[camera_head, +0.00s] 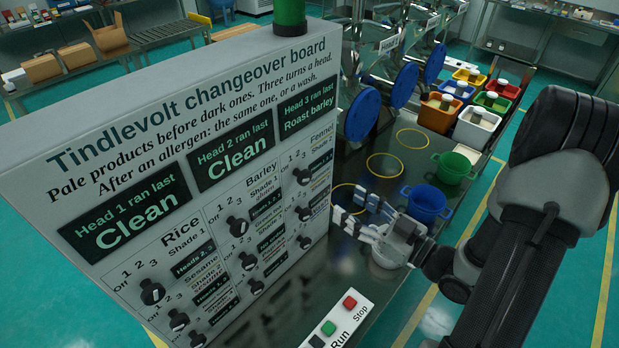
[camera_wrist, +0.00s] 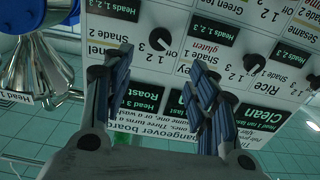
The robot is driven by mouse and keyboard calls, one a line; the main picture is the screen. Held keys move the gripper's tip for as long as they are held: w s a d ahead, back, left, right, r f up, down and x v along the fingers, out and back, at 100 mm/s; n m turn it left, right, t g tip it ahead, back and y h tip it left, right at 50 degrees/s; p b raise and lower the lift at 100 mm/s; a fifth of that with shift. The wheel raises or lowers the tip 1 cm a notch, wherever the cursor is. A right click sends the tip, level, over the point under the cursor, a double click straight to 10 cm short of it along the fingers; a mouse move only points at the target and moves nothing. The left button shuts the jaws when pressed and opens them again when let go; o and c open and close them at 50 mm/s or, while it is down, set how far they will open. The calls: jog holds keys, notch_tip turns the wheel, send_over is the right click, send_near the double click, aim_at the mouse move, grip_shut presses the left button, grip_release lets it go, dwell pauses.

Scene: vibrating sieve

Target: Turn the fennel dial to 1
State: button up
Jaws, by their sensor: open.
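The fennel dial (camera_head: 302,176) is a small black knob at the top of the right column of the white changeover board (camera_head: 75,120). In the wrist view, which sees the board upside down, the dial (camera_wrist: 160,38) appears between and just beyond my fingertips. A white mark shows on it; I cannot tell surely which number it points to. My gripper (camera_head: 352,209) is open and empty, to the right of the board in the head view and apart from the dial. In the wrist view my gripper (camera_wrist: 160,65) partly covers the fennel label.
The barley dial (camera_wrist: 253,64) and the rice dial (camera_head: 152,292) are on the same board, with several more dials below. A run/stop box (camera_head: 340,320) stands in front. A blue bucket (camera_head: 426,203) and a green bucket (camera_head: 453,166) stand behind my gripper.

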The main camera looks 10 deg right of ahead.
aim_at(308, 178)
jog(key=x, duration=1.3)
jog(key=shift+w+a, duration=0.1)
jog(key=shift+w, duration=0.05)
jog(key=shift+c, duration=0.3)
jog(key=c, duration=1)
jog(key=shift+m, duration=0.3)
jog(key=m+p, duration=0.1)
jog(key=m, duration=0.2)
jog(key=shift+m+p, duration=0.6)
jog(key=shift+m, duration=1.4)
